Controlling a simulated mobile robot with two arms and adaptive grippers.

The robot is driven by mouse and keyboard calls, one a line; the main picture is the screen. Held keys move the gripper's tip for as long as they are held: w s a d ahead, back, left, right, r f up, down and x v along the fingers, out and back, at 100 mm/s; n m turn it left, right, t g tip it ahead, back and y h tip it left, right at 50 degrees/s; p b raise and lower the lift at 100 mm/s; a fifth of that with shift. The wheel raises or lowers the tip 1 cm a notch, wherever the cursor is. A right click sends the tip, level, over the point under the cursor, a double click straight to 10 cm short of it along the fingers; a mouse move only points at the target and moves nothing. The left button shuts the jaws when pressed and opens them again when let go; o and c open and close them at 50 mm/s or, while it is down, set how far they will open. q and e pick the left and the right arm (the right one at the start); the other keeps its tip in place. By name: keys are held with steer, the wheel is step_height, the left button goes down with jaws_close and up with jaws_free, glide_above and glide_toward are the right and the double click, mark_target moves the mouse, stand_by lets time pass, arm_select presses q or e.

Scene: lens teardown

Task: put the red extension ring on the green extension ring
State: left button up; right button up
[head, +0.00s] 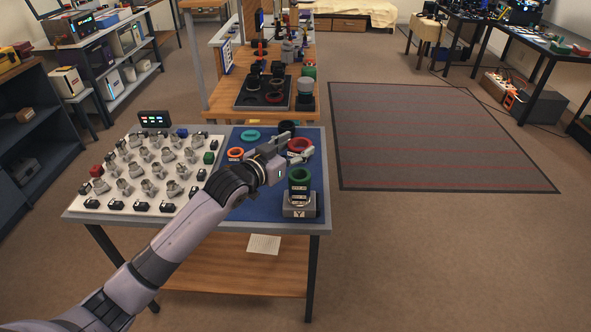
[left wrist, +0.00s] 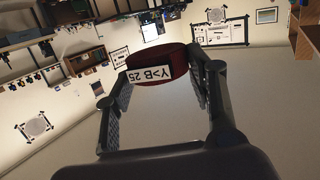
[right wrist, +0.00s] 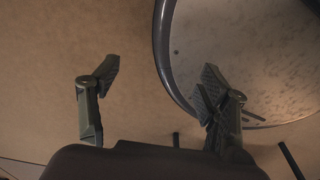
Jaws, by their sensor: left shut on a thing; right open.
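The red extension ring (head: 301,144) is held at the fingertips of my left gripper (head: 290,146), above the blue mat in the head view. In the left wrist view the red ring (left wrist: 158,66) sits between both fingers, with a white label reading "Y>B 25". The green extension ring (head: 299,175) stands upright on a grey block (head: 299,209) marked "Y", near the mat's front right. The red ring is apart from it, farther back. My right gripper (right wrist: 160,85) is open and empty in the right wrist view; it is outside the head view.
The blue mat (head: 262,207) also carries a teal ring (head: 250,135), an orange ring (head: 235,154) and a black piece (head: 287,127) at the back. A white board (head: 150,135) with several metal parts fills the left. A round, grey-rimmed surface (right wrist: 245,60) lies below my right gripper.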

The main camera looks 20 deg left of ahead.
mark_target(295, 179)
arm_select(q)
step_height(295, 179, down, 7)
steer(key=shift+f, duration=0.2)
stand_by(0.4)
steer(key=o, duration=1.2)
steer(key=shift+f, duration=0.15)
steer(key=shift+r, duration=0.25)
steer(key=shift+b+v, duration=0.45)
steer(key=shift+v, duration=5.55)
steer(key=shift+f, duration=0.2)
